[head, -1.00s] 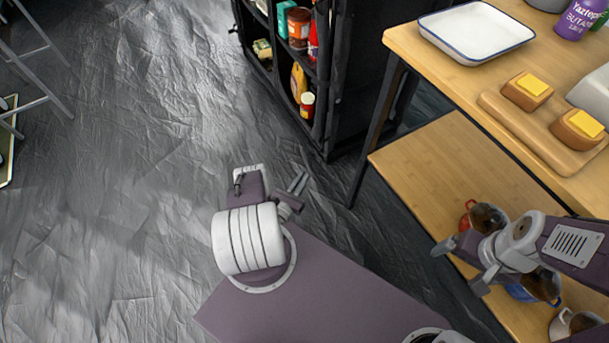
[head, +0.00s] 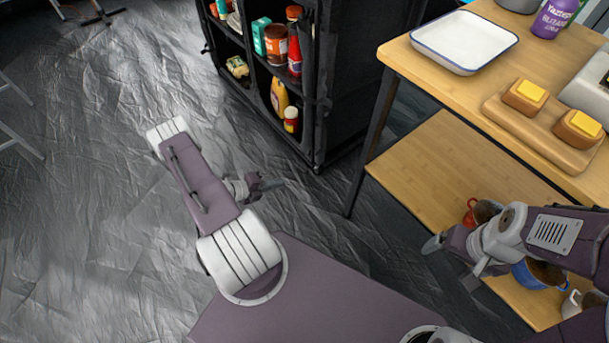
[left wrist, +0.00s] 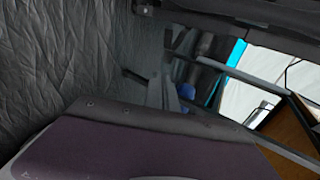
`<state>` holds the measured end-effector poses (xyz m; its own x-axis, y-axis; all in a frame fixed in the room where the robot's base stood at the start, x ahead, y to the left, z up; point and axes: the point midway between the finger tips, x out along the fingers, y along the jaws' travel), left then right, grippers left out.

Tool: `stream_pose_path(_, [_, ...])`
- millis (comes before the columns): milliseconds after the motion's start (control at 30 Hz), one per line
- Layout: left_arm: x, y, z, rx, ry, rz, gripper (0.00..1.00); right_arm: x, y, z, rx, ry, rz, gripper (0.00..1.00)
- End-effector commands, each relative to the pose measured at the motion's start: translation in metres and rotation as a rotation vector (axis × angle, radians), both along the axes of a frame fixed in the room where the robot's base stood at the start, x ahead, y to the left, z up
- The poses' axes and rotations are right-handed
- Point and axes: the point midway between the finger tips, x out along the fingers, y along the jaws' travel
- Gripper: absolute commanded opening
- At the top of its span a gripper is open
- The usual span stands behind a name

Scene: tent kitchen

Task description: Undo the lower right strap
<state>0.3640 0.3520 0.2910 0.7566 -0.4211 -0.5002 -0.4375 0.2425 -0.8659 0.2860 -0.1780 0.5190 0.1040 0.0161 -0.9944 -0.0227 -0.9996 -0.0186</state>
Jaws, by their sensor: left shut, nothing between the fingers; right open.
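A black fabric shelf unit (head: 352,75) stands at the top middle of the head view, its front open on the left. A small dark tab (head: 319,103) shows on its right front edge; I cannot tell whether it is a strap or buckle, or whether it is fastened. My left gripper (head: 277,184) is shut and empty, low over the floor in front of the unit and apart from it. My right gripper (head: 452,262) is open and empty at the right, by the table's lower shelf. In the left wrist view no strap can be made out.
The unit holds jars, bottles and boxes, among them a yellow bottle (head: 279,98). A wooden table (head: 420,62) with a white tray (head: 463,42) and a bread board (head: 545,140) stands to the right. Mugs sit on its lower shelf (head: 425,165).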

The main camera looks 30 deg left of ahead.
Motion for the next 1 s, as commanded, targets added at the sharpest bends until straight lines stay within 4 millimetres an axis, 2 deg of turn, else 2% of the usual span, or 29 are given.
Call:
stream_pose_path(100, [0.015,-0.011,-0.016,-0.001,-0.001,-0.005,0.0,0.0,0.0,-0.016,0.0,0.0,0.0,0.89])
stream_pose_path(433, [0.07,-0.041,-0.054,0.0,-0.001,-0.005,0.0,0.0,0.0,-0.055,0.0,0.0,0.0,0.89])
stream_pose_path(700, [0.102,-0.057,-0.05,0.001,-0.001,-0.002,0.0,0.0,0.0,-0.071,0.0,0.0,0.0,0.89])
stream_pose_path(1000, [0.106,-0.06,-0.047,-0.002,0.0,0.0,0.0,0.0,0.0,-0.071,0.0,0.0,0.0,0.89])
